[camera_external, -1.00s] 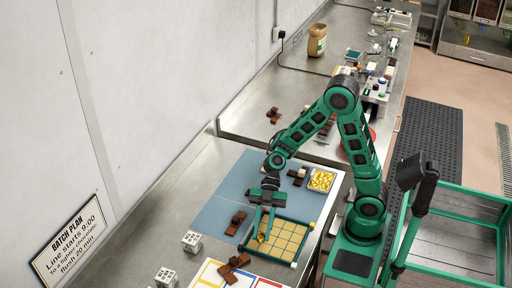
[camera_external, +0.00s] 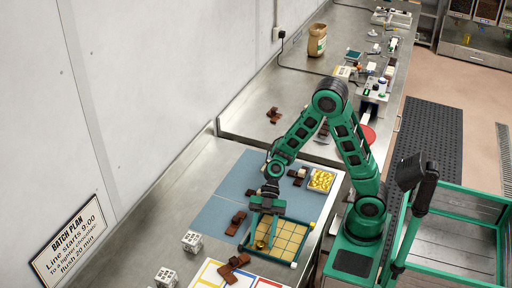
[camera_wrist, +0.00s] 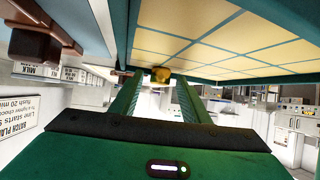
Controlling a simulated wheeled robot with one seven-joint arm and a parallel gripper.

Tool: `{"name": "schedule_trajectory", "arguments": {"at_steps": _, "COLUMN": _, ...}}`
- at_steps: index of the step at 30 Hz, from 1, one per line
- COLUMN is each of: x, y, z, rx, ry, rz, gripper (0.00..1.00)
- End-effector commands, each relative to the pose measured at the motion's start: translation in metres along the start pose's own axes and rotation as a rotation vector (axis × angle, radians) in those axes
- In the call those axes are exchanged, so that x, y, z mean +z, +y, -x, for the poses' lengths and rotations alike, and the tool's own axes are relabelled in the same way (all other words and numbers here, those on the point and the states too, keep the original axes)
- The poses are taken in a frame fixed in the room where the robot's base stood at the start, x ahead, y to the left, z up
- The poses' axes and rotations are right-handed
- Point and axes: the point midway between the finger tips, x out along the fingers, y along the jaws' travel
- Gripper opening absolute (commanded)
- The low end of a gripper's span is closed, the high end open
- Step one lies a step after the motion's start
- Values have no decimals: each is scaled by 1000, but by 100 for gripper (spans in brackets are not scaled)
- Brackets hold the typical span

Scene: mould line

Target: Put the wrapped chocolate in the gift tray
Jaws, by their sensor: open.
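The gift tray (camera_external: 293,264) is a dark green frame with cream square compartments, on the near part of the blue mat. It also fills the upper part of the wrist view (camera_wrist: 220,37). The gold wrapped chocolate (camera_external: 261,244) is at the tray's left corner, low between my fingers; it also shows just past the fingertips in the wrist view (camera_wrist: 161,74). My gripper (camera_external: 264,235) is open, its two green fingers apart above that corner. I cannot tell whether the chocolate sits fully inside a compartment.
A box of several gold pieces (camera_external: 321,180) stands at the mat's far right. Brown chocolate pieces (camera_external: 236,222) lie left of the tray and others (camera_external: 234,266) on a coloured sheet (camera_external: 208,275). White cubes (camera_external: 192,241) stand at the left. The blue mat's left side is mostly clear.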

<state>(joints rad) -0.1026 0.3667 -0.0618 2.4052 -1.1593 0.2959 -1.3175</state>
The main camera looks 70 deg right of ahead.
Motion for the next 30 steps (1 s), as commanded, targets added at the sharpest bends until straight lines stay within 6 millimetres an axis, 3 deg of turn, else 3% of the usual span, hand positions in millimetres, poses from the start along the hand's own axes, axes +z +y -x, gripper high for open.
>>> {"name": "schedule_trajectory", "arguments": {"at_steps": 5, "x": 0, "y": 2, "z": 16, "rx": 4, "ry": -1, "rz": 0, "gripper": 42}}
{"name": "schedule_trajectory", "arguments": {"at_steps": 19, "x": 0, "y": 1, "z": 101, "rx": 4, "ry": 0, "rz": 1, "gripper": 42}}
{"name": "schedule_trajectory", "arguments": {"at_steps": 24, "x": 0, "y": 1, "z": 116, "rx": 2, "ry": 0, "rz": 0, "gripper": 42}}
{"name": "schedule_trajectory", "arguments": {"at_steps": 30, "x": 0, "y": 0, "z": 120, "rx": 1, "ry": 0, "rz": 0, "gripper": 42}}
